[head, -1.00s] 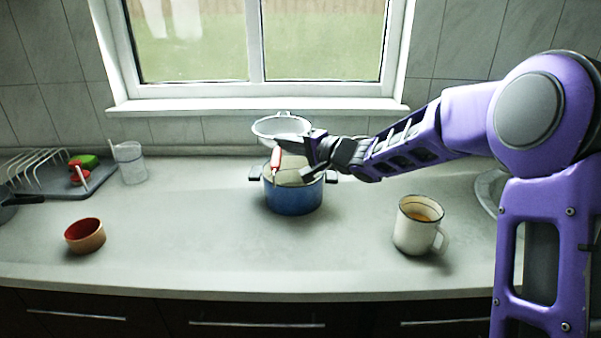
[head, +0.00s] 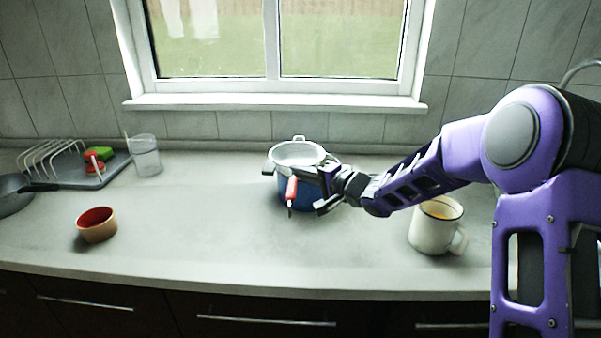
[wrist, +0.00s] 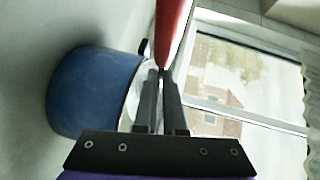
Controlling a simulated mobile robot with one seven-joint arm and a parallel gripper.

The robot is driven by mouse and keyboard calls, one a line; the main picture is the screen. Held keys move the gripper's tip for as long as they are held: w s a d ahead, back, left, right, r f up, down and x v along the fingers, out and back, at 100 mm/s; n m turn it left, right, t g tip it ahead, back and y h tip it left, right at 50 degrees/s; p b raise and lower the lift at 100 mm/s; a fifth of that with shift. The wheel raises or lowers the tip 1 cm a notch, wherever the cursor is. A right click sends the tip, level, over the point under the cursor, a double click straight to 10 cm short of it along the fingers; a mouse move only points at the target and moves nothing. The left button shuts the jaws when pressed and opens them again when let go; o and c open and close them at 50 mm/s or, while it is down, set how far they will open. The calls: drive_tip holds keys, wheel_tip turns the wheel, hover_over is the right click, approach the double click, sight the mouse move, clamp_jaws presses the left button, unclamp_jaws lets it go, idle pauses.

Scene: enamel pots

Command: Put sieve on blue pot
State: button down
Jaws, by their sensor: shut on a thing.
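The blue pot (head: 297,198) stands on the counter below the window; its side also shows in the wrist view (wrist: 90,92). The sieve (head: 298,150), a pale metal bowl with a small loop at the far side, is over the pot's mouth and hides its opening. I cannot tell whether its rim rests fully on the pot. Its red handle (head: 292,189) points toward the front of the counter and also shows in the wrist view (wrist: 173,32). My gripper (head: 312,188) is shut on the handle, at the pot's front right; its fingers partly hide the pot.
A white mug (head: 428,236) stands at the right, near my arm. A small red-brown bowl (head: 97,229), a clear cup (head: 146,158), a dish rack tray (head: 112,172) and a dark pan (head: 14,197) are at the left. The counter (head: 200,225) left of the pot is clear.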

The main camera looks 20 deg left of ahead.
drive_tip(key=shift+f, duration=0.25)
drive_tip(key=c, duration=1)
unclamp_jaws()
drive_tip(key=shift+f, duration=0.1)
drive_tip(key=r+p+v, duration=0.1)
drive_tip(key=p+v, duration=0.1)
drive_tip(key=v, duration=1)
